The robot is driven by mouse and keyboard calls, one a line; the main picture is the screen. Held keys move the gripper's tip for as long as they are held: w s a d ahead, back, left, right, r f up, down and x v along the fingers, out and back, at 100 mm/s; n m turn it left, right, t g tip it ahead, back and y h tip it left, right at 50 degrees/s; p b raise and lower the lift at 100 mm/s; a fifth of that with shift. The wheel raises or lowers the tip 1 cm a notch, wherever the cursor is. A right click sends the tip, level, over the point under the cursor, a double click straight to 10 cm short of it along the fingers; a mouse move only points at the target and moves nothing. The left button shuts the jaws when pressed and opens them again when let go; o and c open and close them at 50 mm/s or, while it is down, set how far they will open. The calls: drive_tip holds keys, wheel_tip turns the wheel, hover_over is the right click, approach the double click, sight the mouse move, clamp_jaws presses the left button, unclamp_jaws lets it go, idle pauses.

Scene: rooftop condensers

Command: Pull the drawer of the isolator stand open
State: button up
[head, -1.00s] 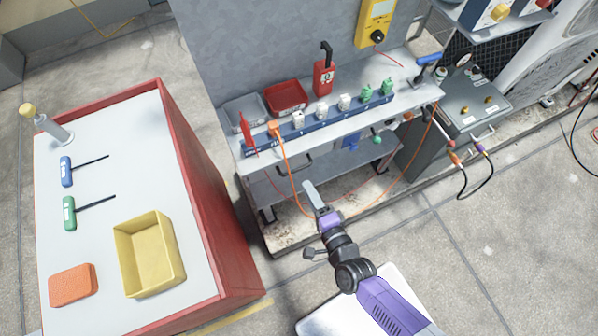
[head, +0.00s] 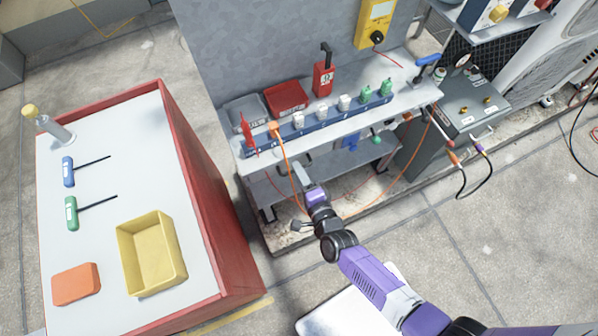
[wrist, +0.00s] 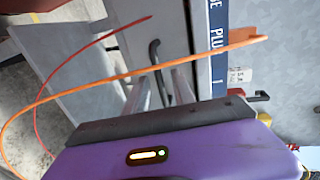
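The isolator stand (head: 330,135) is a grey bench with a blue strip of plugs along its front edge. Its drawer front (head: 270,187) is below the top and looks closed; my gripper hides part of it. In the wrist view the dark bar handle (wrist: 155,58) stands out from the grey drawer front. My gripper (head: 301,174) is in front of the drawer, pointing at it. In the wrist view its fingers (wrist: 160,88) are apart, one on each side of the handle's lower part in the picture. I cannot tell whether they touch it.
An orange cable (wrist: 100,84) crosses the wrist view just in front of my fingers; a thin red cable (wrist: 75,50) hangs to the left. A red cabinet (head: 215,220) with a yellow bin (head: 150,255) stands on the left. Open floor (head: 480,260) is at the right.

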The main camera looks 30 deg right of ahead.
clamp_jaws()
idle(1.2)
